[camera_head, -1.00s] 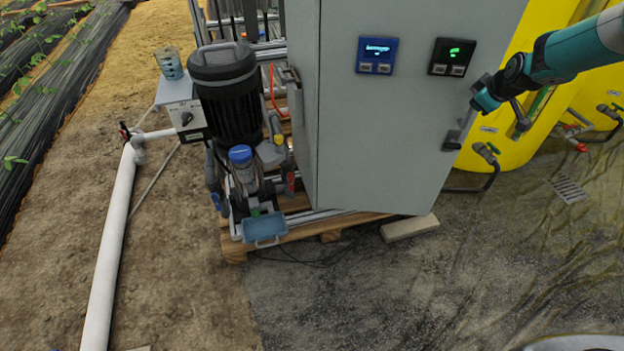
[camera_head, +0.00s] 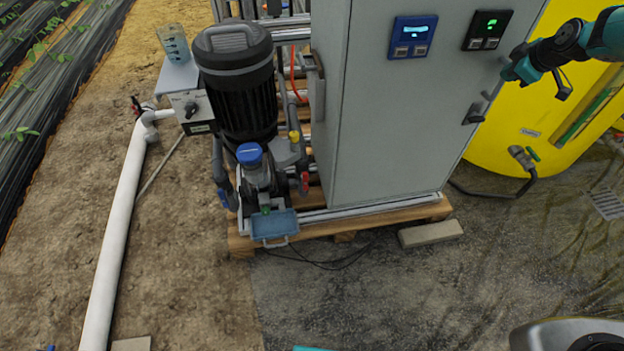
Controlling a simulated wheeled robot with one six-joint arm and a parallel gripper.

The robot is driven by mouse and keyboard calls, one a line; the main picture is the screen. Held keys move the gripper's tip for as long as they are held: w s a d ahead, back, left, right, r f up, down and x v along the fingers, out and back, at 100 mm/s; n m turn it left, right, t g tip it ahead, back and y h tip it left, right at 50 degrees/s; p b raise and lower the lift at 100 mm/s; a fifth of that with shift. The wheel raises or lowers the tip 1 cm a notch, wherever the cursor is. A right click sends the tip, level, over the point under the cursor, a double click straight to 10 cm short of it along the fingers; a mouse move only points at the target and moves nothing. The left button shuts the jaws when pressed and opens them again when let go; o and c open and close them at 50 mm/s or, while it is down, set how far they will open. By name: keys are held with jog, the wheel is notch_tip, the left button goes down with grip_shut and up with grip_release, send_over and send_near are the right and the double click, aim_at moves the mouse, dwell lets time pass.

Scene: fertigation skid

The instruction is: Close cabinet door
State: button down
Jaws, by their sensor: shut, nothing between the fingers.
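The grey cabinet (camera_head: 400,150) stands on the wooden pallet. Its door (camera_head: 425,120) is the broad front face, with a dark handle (camera_head: 474,112) near the right edge. The door's bottom edge runs nearly in line with the pallet's front edge and looks flush or almost flush; I cannot tell if a small gap remains or if it is latched. My gripper (camera_head: 508,73) is at the door's right edge, above the handle. It is shut and holds nothing. Whether it touches the door is unclear.
A blue display (camera_head: 411,37) and a black display (camera_head: 487,30) are on the door. A dark pump (camera_head: 240,85) stands left of the cabinet. A yellow tank (camera_head: 510,135) is behind at right. A pale block (camera_head: 430,233) lies before the pallet (camera_head: 385,222). The ground in front is mostly clear.

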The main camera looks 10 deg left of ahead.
jog(key=shift+w+d+r, duration=0.1)
jog(key=shift+w+r, duration=0.15)
jog(key=shift+w, duration=0.15)
jog(key=shift+d, duration=0.2)
dwell(0.3)
jog(key=shift+s, duration=0.1)
